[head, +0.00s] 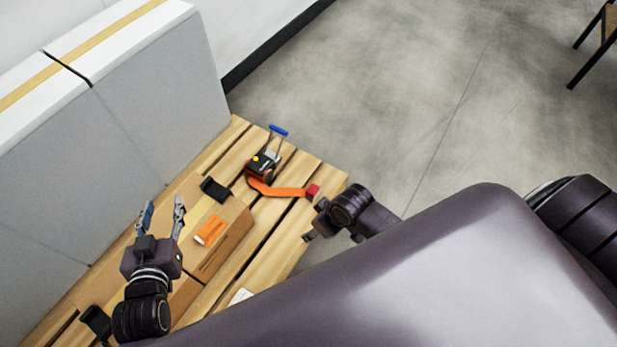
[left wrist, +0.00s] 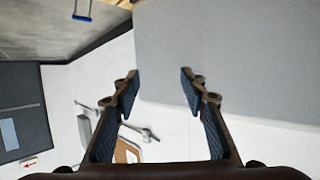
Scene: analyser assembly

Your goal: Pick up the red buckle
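The red buckle (head: 313,191) is a small red block at the right end of an orange strap (head: 280,191), near the right edge of the wooden pallet. The strap runs left to a small black device (head: 262,166) with a blue handle. My right gripper (head: 313,220) is just below the buckle in the head view, with its fingers spread and nothing between them; it looks apart from the buckle. My left gripper (head: 164,212) is open and empty above the pallet's left part. Its open fingers also show in the left wrist view (left wrist: 157,90), facing a grey panel.
A cardboard box (head: 228,244) with an orange label lies on the wooden pallet (head: 262,238). Black brackets (head: 214,189) stand near it. A tall grey-white block (head: 150,110) borders the pallet at left. Open concrete floor lies beyond the pallet.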

